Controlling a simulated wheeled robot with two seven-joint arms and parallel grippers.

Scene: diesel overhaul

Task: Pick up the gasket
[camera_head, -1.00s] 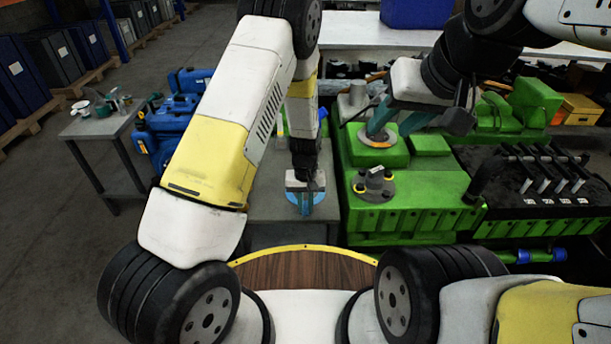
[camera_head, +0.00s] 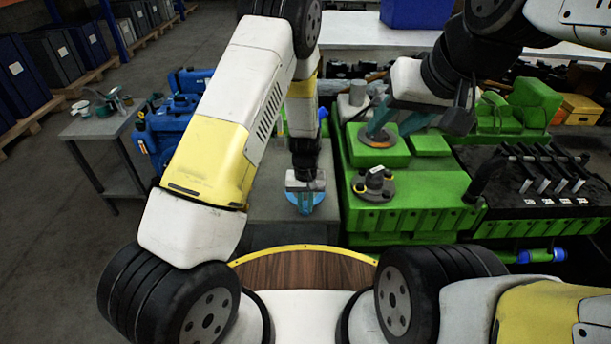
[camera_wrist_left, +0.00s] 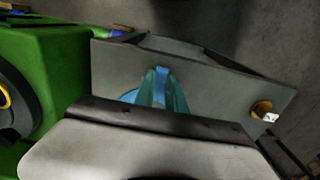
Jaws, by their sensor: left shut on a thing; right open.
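The gasket (camera_head: 318,197) is a flat blue ring at the grey table, partly hidden by my left gripper; a bit of it also shows in the left wrist view (camera_wrist_left: 129,96). My left gripper (camera_head: 304,202) points down and is shut on the gasket; its teal fingers (camera_wrist_left: 161,92) show in the left wrist view. I cannot tell whether the gasket is clear of the table top. My right gripper (camera_head: 391,128) is open over an orange-brown ring (camera_head: 378,137) on the green engine block.
The grey table (camera_head: 268,200) stands left of the green engine block (camera_head: 420,205). A dark flanged part (camera_head: 374,184) with yellow details sits on the block. A blue machine (camera_head: 172,125) and a side table (camera_head: 98,123) are at the left.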

